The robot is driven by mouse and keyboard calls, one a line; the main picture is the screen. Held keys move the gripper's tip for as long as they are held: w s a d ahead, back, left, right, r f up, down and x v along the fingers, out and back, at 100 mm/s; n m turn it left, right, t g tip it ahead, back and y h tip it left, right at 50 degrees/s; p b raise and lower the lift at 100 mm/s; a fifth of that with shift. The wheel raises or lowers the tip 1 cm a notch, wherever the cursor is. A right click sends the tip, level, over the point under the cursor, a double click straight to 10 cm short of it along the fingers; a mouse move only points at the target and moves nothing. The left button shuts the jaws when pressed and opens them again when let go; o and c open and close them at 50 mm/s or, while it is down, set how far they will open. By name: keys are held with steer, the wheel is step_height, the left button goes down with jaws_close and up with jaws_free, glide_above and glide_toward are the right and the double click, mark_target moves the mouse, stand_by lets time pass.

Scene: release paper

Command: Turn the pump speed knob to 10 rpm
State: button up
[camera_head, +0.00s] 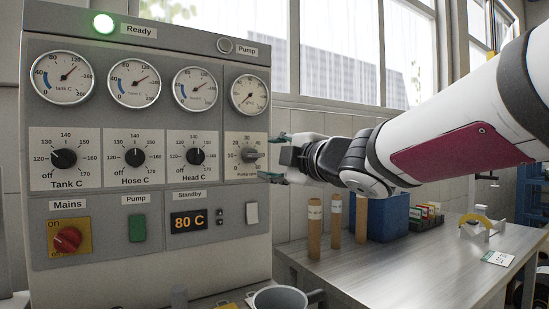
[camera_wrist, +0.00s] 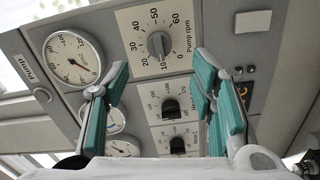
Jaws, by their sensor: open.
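The pump rpm knob (camera_head: 252,154) is grey and sits on a white dial plate at the right side of the control panel. In the wrist view the knob (camera_wrist: 159,45) shows near the top middle, with marks from 10 to 60 around it. I cannot tell surely which mark it points to. My gripper (camera_head: 276,157) is open just to the right of the dial, facing the panel. In the wrist view its teal fingers (camera_wrist: 161,72) are spread on either side of the knob's column, apart from the knob.
The Tank knob (camera_head: 64,158), Hose knob (camera_head: 135,157) and Head knob (camera_head: 194,156) sit left of the pump dial. A table (camera_head: 420,265) with brown tubes and a blue bin (camera_head: 388,215) stands right.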

steer(key=shift+v, duration=1.05)
steer(key=s+d+f+m+g+h, duration=0.1)
steer(key=s+d+f+m+h, duration=0.35)
steer(key=d, duration=0.25)
steer(key=s+d+f+m+g+h, duration=0.1)
steer(key=s+d+f+m+h, duration=0.3)
steer(key=d, duration=0.3)
steer(key=s+d+f+m+g+h, duration=0.1)
steer(key=s+d+f+m+h, duration=0.1)
steer(key=d+f+m+h, duration=0.35)
steer(key=s+d+f+m+g+y, duration=0.15)
steer(key=s+f+m+g, duration=0.55)
steer(key=s, duration=0.8)
steer(key=s+d+f+m+g+y, duration=0.15)
steer(key=s+f+g, duration=0.25)
steer(key=s+f, duration=0.75)
step_height(320, 180, up, 24)
steer(key=s+a+t+y+p, duration=0.1)
steer(key=s+t+p, duration=0.1)
steer(key=p, duration=1.8)
steer(key=shift+s+t, duration=0.35)
steer(key=shift+t, duration=0.25)
